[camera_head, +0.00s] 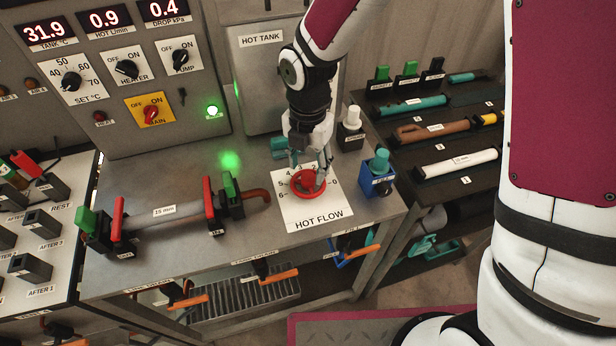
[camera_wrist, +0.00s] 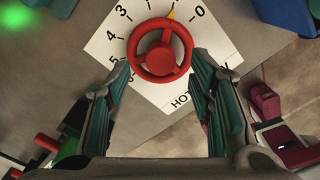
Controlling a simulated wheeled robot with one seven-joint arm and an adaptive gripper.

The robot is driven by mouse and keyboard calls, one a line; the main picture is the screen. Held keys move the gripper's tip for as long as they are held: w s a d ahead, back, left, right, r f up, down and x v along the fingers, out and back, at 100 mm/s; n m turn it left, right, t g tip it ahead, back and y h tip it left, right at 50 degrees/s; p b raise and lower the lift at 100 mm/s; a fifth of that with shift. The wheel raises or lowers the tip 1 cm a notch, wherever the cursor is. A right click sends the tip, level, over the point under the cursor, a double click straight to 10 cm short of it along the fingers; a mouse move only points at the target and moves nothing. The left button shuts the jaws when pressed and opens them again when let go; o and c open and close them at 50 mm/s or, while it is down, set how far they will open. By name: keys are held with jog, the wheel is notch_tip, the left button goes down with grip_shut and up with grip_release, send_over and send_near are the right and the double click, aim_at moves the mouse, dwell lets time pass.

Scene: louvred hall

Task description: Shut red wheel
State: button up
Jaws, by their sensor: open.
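The red wheel (camera_head: 308,183) sits on a white dial plate (camera_head: 313,211) marked HOT FLOW on the metal bench. In the wrist view the red wheel (camera_wrist: 160,50) shows a yellow pointer (camera_wrist: 170,15) between the numbers on the plate, on the side toward the 0. My gripper (camera_head: 308,175) is directly above the wheel in the head view. In the wrist view my gripper (camera_wrist: 163,95) is open, its teal-padded fingers spread on either side of and short of the wheel. I cannot tell whether a finger touches the rim.
A blue block with a teal knob (camera_head: 378,172) stands right of the plate. A pipe piece with red clamps (camera_head: 165,212) lies to the left. The control panel with readouts (camera_head: 110,60) and the hot tank (camera_head: 262,75) rise behind. A tool rack (camera_head: 440,130) stands at right.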

aim_at(309, 178)
jog(key=shift+s+d+f+b, duration=0.1)
jog(key=shift+f+b, duration=1.15)
jog(key=shift+f, duration=1.3)
jog(key=shift+o, duration=0.8)
jog(key=shift+s, duration=0.1)
grip_shut()
